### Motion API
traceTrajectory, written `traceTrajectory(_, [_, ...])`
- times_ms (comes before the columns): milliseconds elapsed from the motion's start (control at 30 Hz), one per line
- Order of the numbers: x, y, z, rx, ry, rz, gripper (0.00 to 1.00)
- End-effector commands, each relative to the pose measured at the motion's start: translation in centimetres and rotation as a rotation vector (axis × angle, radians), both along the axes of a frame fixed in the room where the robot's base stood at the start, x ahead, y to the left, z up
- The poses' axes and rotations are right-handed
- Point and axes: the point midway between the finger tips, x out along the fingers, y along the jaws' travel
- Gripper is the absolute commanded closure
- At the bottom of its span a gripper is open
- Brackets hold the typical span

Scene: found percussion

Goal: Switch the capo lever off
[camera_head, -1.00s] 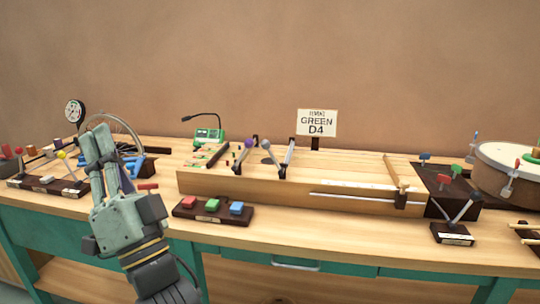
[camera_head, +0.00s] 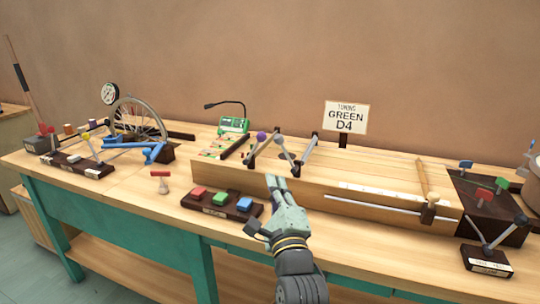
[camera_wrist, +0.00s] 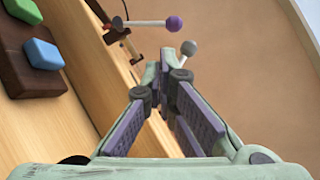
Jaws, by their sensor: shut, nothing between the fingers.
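My gripper (camera_head: 276,180) is shut and empty, just in front of the long wooden box (camera_head: 340,190). In the wrist view its fingertips (camera_wrist: 168,62) come together. Two levers rise at the box's left part: one with a purple ball (camera_head: 262,137) and one with a grey ball (camera_head: 277,138). In the wrist view the purple ball (camera_wrist: 174,24) and grey ball (camera_wrist: 188,48) lie beyond the fingertips, and I see no contact. Another lever with dark ball ends stands on a labelled base (camera_head: 487,260) at the right. No readable label shows which is the capo lever.
A dark base with red, green and blue blocks (camera_head: 222,206) lies left of my gripper. A sign reading GREEN D4 (camera_head: 345,118) stands behind the box. A bicycle wheel (camera_head: 138,122) is at the back left.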

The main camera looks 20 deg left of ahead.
Motion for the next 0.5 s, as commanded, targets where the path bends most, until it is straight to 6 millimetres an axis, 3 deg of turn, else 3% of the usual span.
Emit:
traceTrajectory(167, [0.7,0.4,0.4,0.001,-0.002,0.001,1.00])
traceTrajectory(500, [5.7,3.1,2.2,0.000,-0.002,0.001,1.00])
